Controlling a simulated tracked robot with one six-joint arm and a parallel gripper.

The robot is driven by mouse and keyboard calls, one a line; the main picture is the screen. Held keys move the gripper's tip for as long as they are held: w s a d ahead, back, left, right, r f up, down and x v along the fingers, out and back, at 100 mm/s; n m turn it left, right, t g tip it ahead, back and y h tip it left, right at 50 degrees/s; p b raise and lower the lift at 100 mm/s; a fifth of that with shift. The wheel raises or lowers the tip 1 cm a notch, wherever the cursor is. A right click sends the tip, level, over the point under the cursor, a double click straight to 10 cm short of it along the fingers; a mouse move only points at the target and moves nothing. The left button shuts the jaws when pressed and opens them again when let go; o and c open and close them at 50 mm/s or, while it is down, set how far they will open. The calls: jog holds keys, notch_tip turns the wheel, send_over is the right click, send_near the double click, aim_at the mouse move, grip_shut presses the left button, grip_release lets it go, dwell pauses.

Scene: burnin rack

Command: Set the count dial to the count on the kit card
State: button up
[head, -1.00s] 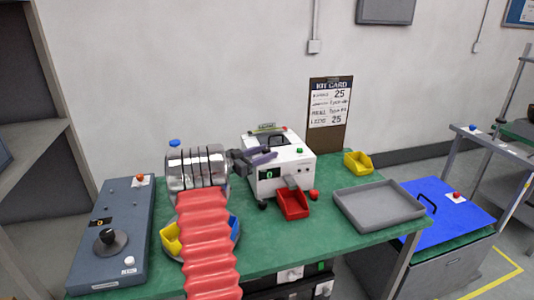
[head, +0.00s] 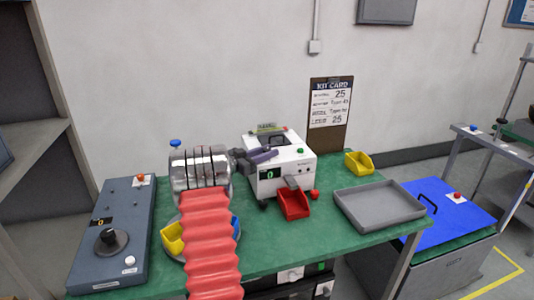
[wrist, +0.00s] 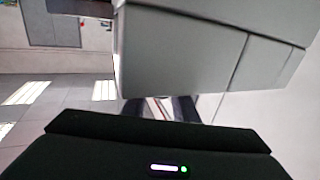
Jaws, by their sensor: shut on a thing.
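The kit card (head: 331,103) hangs on a clipboard on the wall; it carries the number 25 on its top and bottom lines, and the middle lines are too small to read surely. The white counting machine (head: 297,173) stands on the green bench, its small green display (head: 267,175) reading 0. My gripper (head: 268,155) is shut at the machine's upper front left. The count dial seems hidden behind the fingers, so the grip is not clearly seen. In the wrist view the fingers (wrist: 165,108) are close together beside the machine's pale casing (wrist: 205,45).
A red bin (head: 293,205) stands before the machine. A grey tray (head: 378,207) and a yellow bin (head: 358,163) are to the right. A grey console (head: 122,205) with a black knob (head: 108,237) lies at left. My arm partly covers a round plate with yellow and blue bins.

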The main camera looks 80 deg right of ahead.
jog(key=shift+n+t+h, duration=0.5)
jog(key=shift+n+t, duration=0.1)
jog(key=shift+t, duration=0.2)
jog(key=shift+s+n+t+h, duration=0.1)
jog(key=shift+n+t+h, duration=0.8)
jog(key=shift+t, duration=0.5)
jog(key=shift+n+t+h, duration=0.6)
jog(key=shift+n+t, duration=1.5)
jog(key=shift+t, duration=0.9)
jog(key=shift+s+n+t+y, duration=0.1)
jog(key=shift+n+t+y, duration=0.1)
jog(key=shift+n+t, duration=1.1)
jog(key=shift+n+t+y, duration=0.2)
jog(key=shift+n+t, duration=0.5)
jog(key=shift+t, duration=1.1)
jog(key=shift+n+t+y, duration=0.5)
jog(key=shift+n+t, duration=0.4)
jog(key=shift+t, duration=0.4)
jog(key=shift+n+t+y, duration=0.4)
jog(key=shift+n+t, duration=0.1)
jog(key=shift+t, duration=0.2)
jog(key=o, duration=1)
